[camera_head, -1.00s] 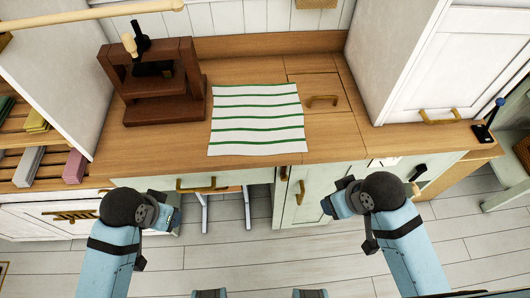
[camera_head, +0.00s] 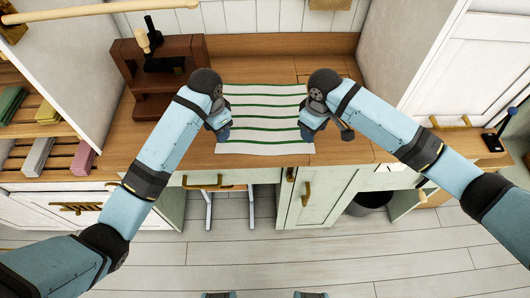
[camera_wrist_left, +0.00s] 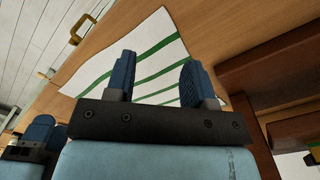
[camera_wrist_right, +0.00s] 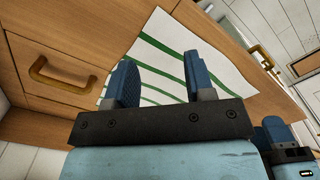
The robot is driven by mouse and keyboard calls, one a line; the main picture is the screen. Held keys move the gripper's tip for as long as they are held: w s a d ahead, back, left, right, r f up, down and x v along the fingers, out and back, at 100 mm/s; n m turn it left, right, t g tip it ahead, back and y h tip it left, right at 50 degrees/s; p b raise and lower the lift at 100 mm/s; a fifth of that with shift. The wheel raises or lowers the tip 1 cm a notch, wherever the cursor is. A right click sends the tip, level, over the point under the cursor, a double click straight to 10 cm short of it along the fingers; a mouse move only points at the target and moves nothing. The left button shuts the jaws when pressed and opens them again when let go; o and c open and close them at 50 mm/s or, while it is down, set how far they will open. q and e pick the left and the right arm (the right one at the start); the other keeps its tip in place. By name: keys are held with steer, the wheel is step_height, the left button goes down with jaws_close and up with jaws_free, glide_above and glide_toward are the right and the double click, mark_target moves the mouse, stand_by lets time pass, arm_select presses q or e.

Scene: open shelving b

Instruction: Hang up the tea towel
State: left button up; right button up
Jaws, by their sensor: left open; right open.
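The tea towel (camera_head: 264,118), white with green stripes, lies flat on the wooden counter. It also shows in the left wrist view (camera_wrist_left: 150,50) and in the right wrist view (camera_wrist_right: 172,38). My left gripper (camera_head: 222,132) is open and empty over the towel's left edge; its blue fingers show apart in the left wrist view (camera_wrist_left: 155,75). My right gripper (camera_head: 307,130) is open and empty over the towel's right edge; its fingers show apart in the right wrist view (camera_wrist_right: 160,75). I cannot tell whether the fingertips touch the towel. A wooden rod (camera_head: 100,9) runs across the upper left.
A dark brown wooden press (camera_head: 150,72) stands on the counter (camera_head: 340,152) at the back left. White cabinet walls (camera_head: 425,45) bound the counter at right. Shelves with coloured blocks (camera_head: 40,150) are at left. Drawer and door handles (camera_head: 306,193) stick out at the counter front.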

mark_target(221, 149)
arm_select(q)
steer(key=shift+f, duration=3.55)
arm_select(e)
steer(key=shift+f, duration=3.55)
arm_select(q)
steer(key=shift+f, duration=0.1)
steer(key=shift+f, duration=0.2)
arm_select(e)
steer(key=shift+f, duration=0.25)
arm_select(q)
steer(key=shift+s+r, duration=0.1)
steer(key=shift+r, duration=0.05)
steer(key=shift+c, duration=0.7)
arm_select(e)
steer(key=shift+s+r, duration=0.1)
steer(key=shift+r, duration=0.05)
steer(key=shift+c, duration=0.7)
arm_select(q)
jaws_close()
arm_select(e)
jaws_close()
arm_select(q)
steer(key=shift+a, duration=0.1)
